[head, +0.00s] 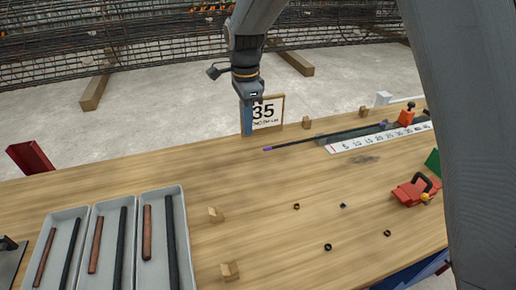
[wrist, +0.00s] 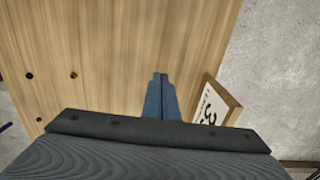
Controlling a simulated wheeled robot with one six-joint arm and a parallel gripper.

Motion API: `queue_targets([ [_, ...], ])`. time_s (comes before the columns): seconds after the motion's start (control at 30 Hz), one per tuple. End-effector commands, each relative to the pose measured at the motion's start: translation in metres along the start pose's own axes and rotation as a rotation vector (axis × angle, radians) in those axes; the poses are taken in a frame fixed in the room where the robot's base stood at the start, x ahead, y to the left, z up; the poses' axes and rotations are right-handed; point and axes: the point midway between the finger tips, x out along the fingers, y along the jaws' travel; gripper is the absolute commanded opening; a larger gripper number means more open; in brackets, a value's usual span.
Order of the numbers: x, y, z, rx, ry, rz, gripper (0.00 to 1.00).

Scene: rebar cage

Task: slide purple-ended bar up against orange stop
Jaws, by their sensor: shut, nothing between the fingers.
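The purple-ended bar (head: 320,138) is a long thin dark rod lying near the back right of the bench. Its left purple end sticks out over bare wood; its right end lies by the white number scale (head: 380,137). The orange stop (head: 406,118) stands just beyond the bar's right end, with what looks like a small gap between them. My gripper (head: 247,131) points down, left of the bar's left end and in front of the sign. Its blue fingers are together and empty; they also show in the wrist view (wrist: 160,80). The bar is not visible in the wrist view.
A framed sign reading 35 (head: 268,112) stands right behind my gripper. Grey trays (head: 183,235) of bars lie front left. Small wooden blocks (head: 216,214), black rings (head: 328,247) and a red clamp (head: 408,195) lie about. The middle of the bench is mostly clear.

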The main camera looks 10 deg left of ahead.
Motion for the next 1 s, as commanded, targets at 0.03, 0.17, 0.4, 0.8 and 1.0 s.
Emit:
queue_targets([
  [0.03,0.003,-0.002,0.004,0.010,0.000,0.003,0.00],
  [0.17,0.013,-0.002,0.005,0.018,0.000,0.004,0.00],
  [0.4,0.056,-0.001,0.005,0.017,0.001,0.006,0.00],
  [0.8,0.099,-0.001,-0.021,0.019,0.000,0.002,0.00],
  [1.0,0.100,-0.001,-0.034,0.017,0.000,0.002,0.00],
])
